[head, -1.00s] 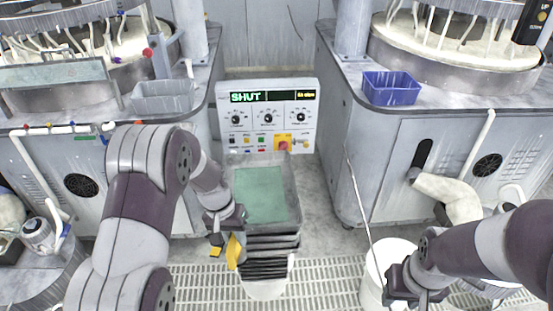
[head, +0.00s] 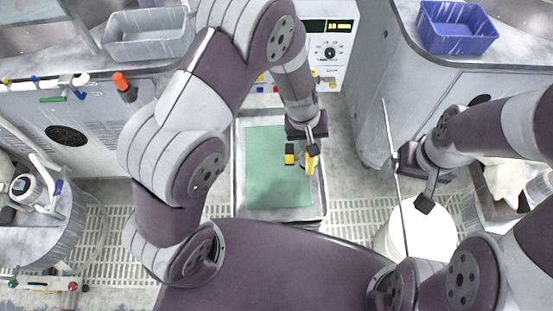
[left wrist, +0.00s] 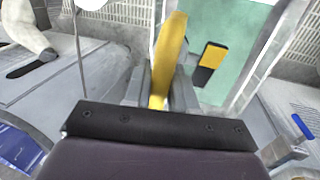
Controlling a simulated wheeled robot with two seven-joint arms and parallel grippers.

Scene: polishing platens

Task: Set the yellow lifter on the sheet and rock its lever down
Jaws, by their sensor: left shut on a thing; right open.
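The yellow lifter (head: 309,160) is in my left gripper (head: 312,146), which is shut on it. In the left wrist view the lifter (left wrist: 168,52) stands up between the fingers, and its yellow and black part (left wrist: 210,62) shows beside it over the green sheet. The green sheet (head: 265,185) lies in a grey tray (head: 238,190). The lifter is over the sheet's right part; I cannot tell whether it touches. My right gripper (head: 412,182) is open and empty, above the white bucket.
A white bucket (head: 425,238) with a thin rod (head: 391,130) beside it stands at the right. A blue bin (head: 456,27) and a grey bin (head: 147,35) sit on the side cabinets. The control panel (head: 327,50) is behind the tray. Grated floor surrounds the tray.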

